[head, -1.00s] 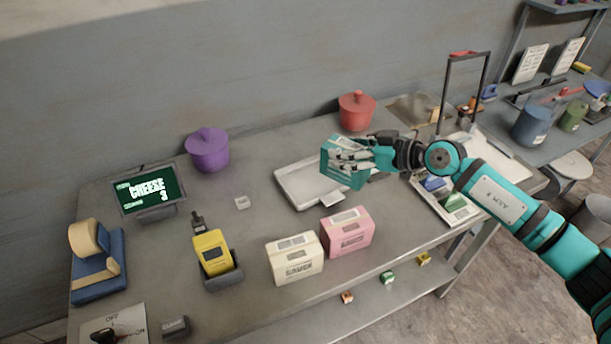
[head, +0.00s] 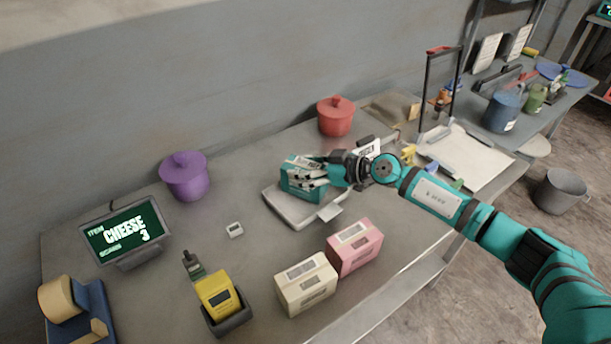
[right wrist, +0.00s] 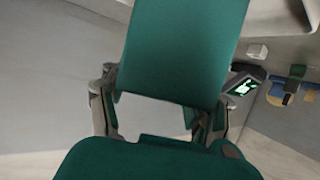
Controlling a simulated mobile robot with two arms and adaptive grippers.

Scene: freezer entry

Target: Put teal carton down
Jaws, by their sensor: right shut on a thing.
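The teal carton (head: 292,184) is in my right gripper (head: 318,172), over the pale flat scale-like tray (head: 290,218) in the head view. The fingers lie across its side and hide part of it. The carton looks very low over the tray or touching it; I cannot tell which. In the right wrist view the teal carton (right wrist: 185,50) stands between the two fingers of my right gripper (right wrist: 158,112), which is shut on it. My left gripper is not in view.
A pink carton (head: 354,250) and a cream carton (head: 305,287) stand in front of the tray. A red pot (head: 336,119) and a purple pot (head: 184,178) stand behind.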

